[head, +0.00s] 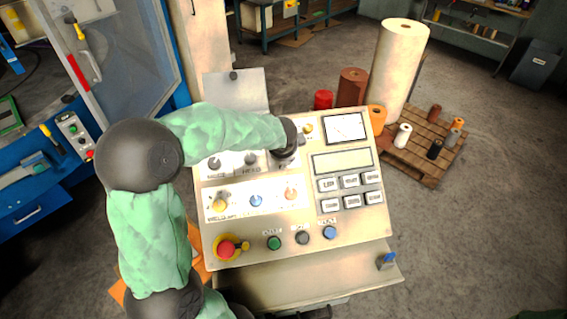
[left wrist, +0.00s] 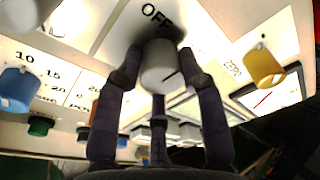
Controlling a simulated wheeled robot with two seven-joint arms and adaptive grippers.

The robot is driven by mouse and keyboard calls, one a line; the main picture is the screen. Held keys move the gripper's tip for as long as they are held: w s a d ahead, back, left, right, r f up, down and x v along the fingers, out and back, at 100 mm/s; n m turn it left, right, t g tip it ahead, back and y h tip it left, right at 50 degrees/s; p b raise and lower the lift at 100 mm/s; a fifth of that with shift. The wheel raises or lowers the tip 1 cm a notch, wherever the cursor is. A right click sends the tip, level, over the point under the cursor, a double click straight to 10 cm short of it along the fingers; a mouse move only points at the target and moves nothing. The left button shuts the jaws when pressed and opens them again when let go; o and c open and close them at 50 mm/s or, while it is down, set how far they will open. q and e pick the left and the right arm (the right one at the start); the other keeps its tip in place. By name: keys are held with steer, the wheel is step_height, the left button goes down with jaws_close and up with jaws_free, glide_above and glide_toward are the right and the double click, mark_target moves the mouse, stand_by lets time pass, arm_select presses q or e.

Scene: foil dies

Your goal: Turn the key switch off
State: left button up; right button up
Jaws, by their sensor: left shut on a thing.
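The control panel (head: 300,235) stands in front of me, tilted toward me. My left gripper (head: 284,156) reaches down to its upper row of controls and hides the one under it. In the left wrist view, my left gripper (left wrist: 160,66) has its fingers shut around a pale grey switch knob (left wrist: 160,62) with a dark line on its face. The word OFF (left wrist: 157,14) is printed on the panel beside it. I cannot tell a separate key on this knob. My right gripper is not in view.
A yellow knob (head: 308,128) sits right of my gripper; it also shows in the wrist view (left wrist: 264,68). A red emergency stop (head: 227,248) and green (head: 274,243), dark and blue buttons line the lower edge. Labelled keys (head: 350,181) are at right. Rolls stand behind.

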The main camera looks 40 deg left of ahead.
arm_select(q)
steer(key=n+b, duration=0.2)
steer(key=b, duration=0.2)
steer(key=n+b, duration=0.3)
steer(key=b, duration=0.1)
steer(key=n+t+b, duration=0.1)
steer(key=n+b, duration=0.2)
steer(key=b, duration=0.2)
steer(key=shift+w+d+f+y, duration=0.1)
steer(key=shift+d+f+y, duration=0.15)
steer(key=shift+y, duration=0.15)
steer(key=shift+a+r+n+b, duration=0.1)
steer(key=shift+r+n+b, duration=0.1)
steer(key=shift+n+b, duration=0.8)
steer(key=shift+r, duration=0.2)
steer(key=o, duration=1.1)
steer(key=shift+w, duration=0.1)
steer(key=v, duration=1.1)
steer(key=shift+s+d+r, duration=0.2)
steer(key=shift+d, duration=0.15)
